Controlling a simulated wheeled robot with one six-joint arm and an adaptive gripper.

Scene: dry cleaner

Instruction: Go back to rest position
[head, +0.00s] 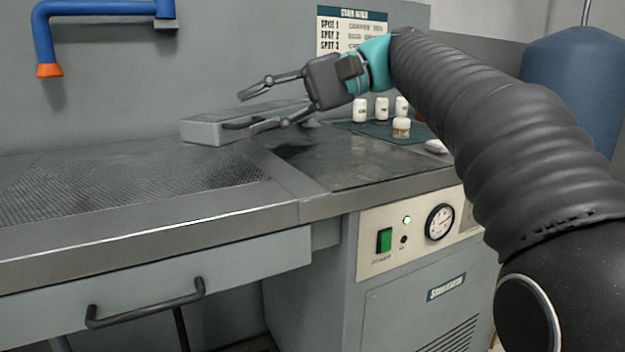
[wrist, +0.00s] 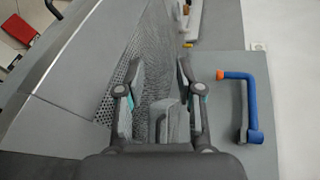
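My gripper (head: 255,108) is open at the left end of my raised arm, above the back of the worktable. Its two fingers are spread apart with nothing between the tips. It also shows open in the wrist view (wrist: 158,75), over the perforated surface. A grey box-like piece with a dark handle (head: 205,131) lies on the table behind and below the fingers. In the wrist view a grey block (wrist: 162,120) shows between the fingers, lower down; I cannot tell how far below them it is.
A perforated work surface (head: 120,185) spreads left. Several small white containers (head: 360,110) and a cream jar (head: 401,128) stand on a green mat (head: 375,131) at the back right. A blue pipe with an orange tip (head: 42,30) juts from the wall. A drawer handle (head: 145,312) sticks out in front.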

